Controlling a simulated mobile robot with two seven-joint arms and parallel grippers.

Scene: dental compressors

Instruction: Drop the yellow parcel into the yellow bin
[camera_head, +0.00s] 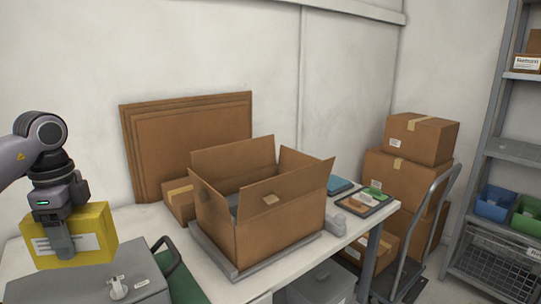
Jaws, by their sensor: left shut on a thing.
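The yellow parcel (91,233) is a box with a white label on its front, at the left of the head view. My left gripper (62,246) is shut on it, with one grey finger showing across its front face. The parcel is above or at the back of a grey box-like unit; I cannot tell whether they touch. No yellow bin shows in this view. My right gripper is not in view.
An open cardboard box (268,222) stands on the white table (290,266), with flat cardboard sheets (190,140) behind it. A grey unit (90,284) is at front left. Stacked boxes (408,175) on a cart and a shelf with blue (493,204) and green bins (526,216) stand right.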

